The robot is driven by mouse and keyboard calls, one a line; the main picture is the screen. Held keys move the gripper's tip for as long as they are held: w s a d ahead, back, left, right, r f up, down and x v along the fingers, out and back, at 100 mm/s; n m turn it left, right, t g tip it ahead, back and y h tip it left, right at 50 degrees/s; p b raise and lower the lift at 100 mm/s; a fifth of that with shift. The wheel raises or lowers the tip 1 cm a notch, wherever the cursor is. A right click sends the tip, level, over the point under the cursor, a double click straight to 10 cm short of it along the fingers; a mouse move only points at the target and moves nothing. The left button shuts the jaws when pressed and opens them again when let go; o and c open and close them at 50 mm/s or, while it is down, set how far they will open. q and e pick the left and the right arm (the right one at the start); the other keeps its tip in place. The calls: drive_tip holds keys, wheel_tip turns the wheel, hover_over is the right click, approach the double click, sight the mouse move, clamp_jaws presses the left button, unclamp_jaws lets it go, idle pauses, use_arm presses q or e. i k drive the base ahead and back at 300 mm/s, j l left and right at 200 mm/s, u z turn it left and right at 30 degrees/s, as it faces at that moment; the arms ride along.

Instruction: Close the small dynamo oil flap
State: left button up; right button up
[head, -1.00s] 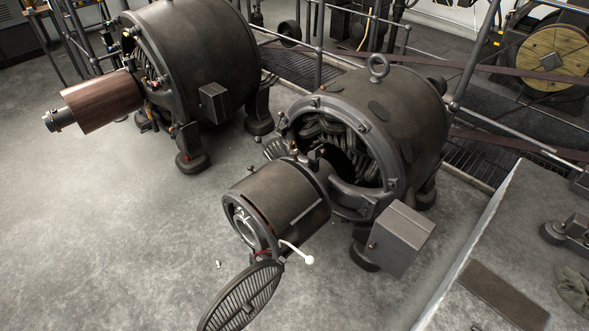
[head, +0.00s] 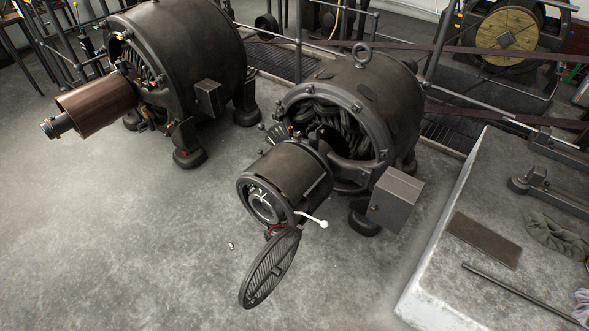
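The smaller dynamo (head: 378,103) stands right of centre in the head view, with a lifting ring on top and a dark cylinder (head: 288,165) sticking out toward me. A round ribbed cover (head: 270,268) hangs open below the cylinder's front end, tilted away from the round opening (head: 264,205). I cannot tell for sure whether this cover is the oil flap. A white-knobbed lever (head: 312,219) sticks out to the right beside the opening. Neither of my grippers is in view.
A larger dynamo (head: 188,57) with a brown cylinder (head: 97,103) stands at the upper left. A grey box (head: 396,198) sits at the small dynamo's right. A concrete block (head: 447,240) with a rod fills the lower right. The floor (head: 120,240) at lower left is mostly clear.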

sight(319, 131)
drive_tip(key=j+z, duration=0.2)
drive_tip(key=j, duration=0.3)
drive_tip(key=j+z, duration=0.15)
drive_tip(key=j, duration=0.3)
drive_tip(key=k+j+z, duration=0.2)
drive_tip(key=j, duration=0.25)
drive_tip(key=i+j+z, duration=0.25)
drive_tip(key=j, duration=0.35)
drive_tip(key=i+j+z, duration=0.25)
drive_tip(key=j, duration=0.45)
drive_tip(key=i+j+z, duration=0.15)
drive_tip(key=j, duration=0.25)
drive_tip(key=i+j+z, duration=0.1)
drive_tip(key=i+j, duration=0.35)
drive_tip(key=i, duration=0.1)
